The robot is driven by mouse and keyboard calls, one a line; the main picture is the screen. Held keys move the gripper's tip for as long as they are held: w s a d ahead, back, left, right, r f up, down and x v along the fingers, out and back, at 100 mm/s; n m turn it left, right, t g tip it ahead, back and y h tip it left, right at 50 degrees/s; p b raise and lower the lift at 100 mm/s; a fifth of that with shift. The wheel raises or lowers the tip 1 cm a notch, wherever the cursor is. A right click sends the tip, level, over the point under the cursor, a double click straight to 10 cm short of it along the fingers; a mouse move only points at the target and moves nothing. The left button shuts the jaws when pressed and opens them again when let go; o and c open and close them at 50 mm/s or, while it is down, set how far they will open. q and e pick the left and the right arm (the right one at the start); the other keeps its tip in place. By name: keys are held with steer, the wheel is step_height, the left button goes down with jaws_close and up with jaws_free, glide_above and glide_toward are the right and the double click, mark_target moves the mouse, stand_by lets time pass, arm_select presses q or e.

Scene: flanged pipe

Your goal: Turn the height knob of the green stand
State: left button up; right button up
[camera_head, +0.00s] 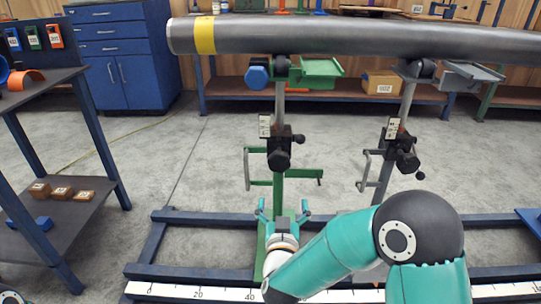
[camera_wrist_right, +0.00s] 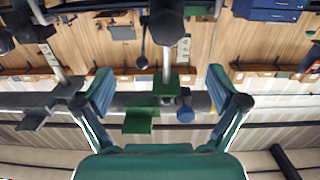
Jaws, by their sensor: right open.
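The green stand (camera_head: 279,200) stands upright under the grey pipe (camera_head: 350,38). Its black height knob (camera_head: 279,158) is on the clamp at mid-post, with a small scale plate beside it. My right gripper (camera_head: 283,207) is open and empty, just below and in front of the knob, apart from it. In the right wrist view, my open fingers (camera_wrist_right: 159,72) spread left and right; the dark knob (camera_wrist_right: 166,25) is near the top centre, and the green top bracket (camera_wrist_right: 140,121) shows between the fingers. My left gripper is not in view.
A grey stand (camera_head: 390,150) with its own black knob holds the pipe further right. A blue base rail (camera_head: 200,217) and ruler (camera_head: 200,293) run along the floor. A dark shelf (camera_head: 60,185) stands left.

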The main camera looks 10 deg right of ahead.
steer(key=b, duration=0.3)
glide_toward(279, 165)
steer(key=x, duration=0.9)
steer(key=shift+x, duration=0.75)
